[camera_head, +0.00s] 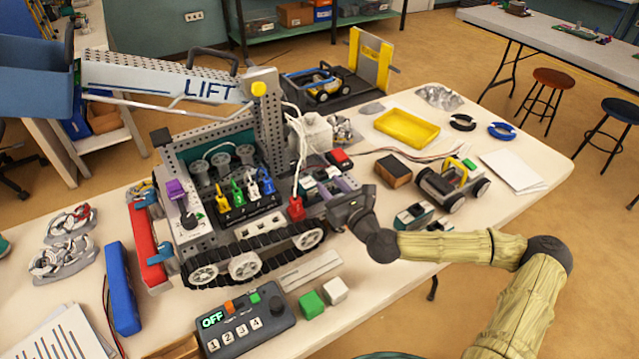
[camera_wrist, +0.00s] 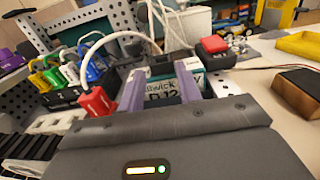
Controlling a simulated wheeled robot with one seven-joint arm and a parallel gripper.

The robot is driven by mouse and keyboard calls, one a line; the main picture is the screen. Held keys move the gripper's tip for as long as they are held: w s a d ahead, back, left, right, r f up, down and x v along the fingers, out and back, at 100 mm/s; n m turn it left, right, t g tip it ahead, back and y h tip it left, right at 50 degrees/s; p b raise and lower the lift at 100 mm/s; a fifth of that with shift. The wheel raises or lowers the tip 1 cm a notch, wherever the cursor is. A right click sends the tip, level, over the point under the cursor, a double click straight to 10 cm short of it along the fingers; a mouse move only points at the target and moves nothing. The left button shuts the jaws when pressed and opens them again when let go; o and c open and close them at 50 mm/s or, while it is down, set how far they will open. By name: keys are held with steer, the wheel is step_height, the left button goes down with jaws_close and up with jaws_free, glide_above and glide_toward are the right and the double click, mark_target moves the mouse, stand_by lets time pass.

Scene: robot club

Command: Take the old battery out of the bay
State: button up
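The battery bay (camera_head: 318,182) is at the right end of the tracked robot. In the wrist view, the battery (camera_wrist: 162,90) has a pale printed label with teal areas and sits in the bay. My gripper (camera_head: 328,185) reaches in from the right. In the wrist view, its two lavender fingers (camera_wrist: 160,92) are apart, with the label showing between them. I see no clear grip on the battery. A red plug (camera_head: 296,208) with a white cable is at the bay's near left corner; it also shows in the wrist view (camera_wrist: 96,104). The battery's lower part is hidden.
The control box (camera_head: 243,325) reads OFF.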

mark_target(323, 176)
steer(key=shift+x, duration=0.95)
steer(key=shift+w, duration=0.1)
steer(key=x, duration=0.5)
steer(key=shift+p, duration=0.4)
steer(key=shift+c, duration=0.2)
steer(key=shift+r, duration=0.15)
jaws_close()
